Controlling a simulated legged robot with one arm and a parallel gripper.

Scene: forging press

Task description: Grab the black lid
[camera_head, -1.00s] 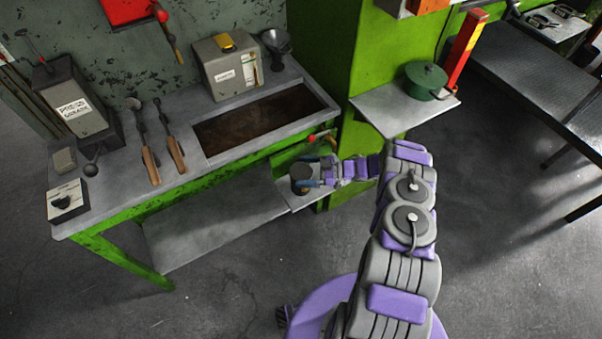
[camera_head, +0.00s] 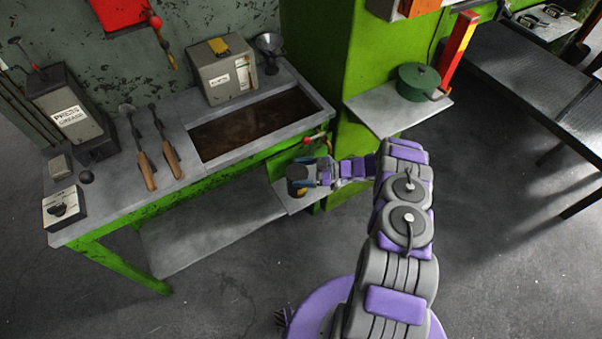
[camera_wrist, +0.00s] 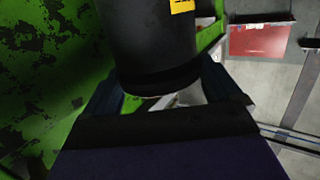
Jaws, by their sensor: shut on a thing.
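A black cylinder with a yellow label (camera_wrist: 182,6) on its side is between the two fingers of my gripper (camera_wrist: 163,88) in the wrist view. A black band (camera_wrist: 165,82) rings its end nearest the wrist camera; I take this as the black lid, though I cannot tell where lid and body part. In the head view the dark round object (camera_head: 296,174) sits at my gripper (camera_head: 306,179), over the right end of the bench's lower shelf, with a bit of yellow below. The gripper is shut on it. I cannot tell whether it touches the shelf.
The green bench frame (camera_head: 125,268) and sink edge (camera_head: 262,153) stand close above and left of the gripper. A green cabinet (camera_head: 325,70) with a side shelf (camera_head: 395,117) holding a green pot (camera_head: 418,82) stands to the right. Open floor lies in front.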

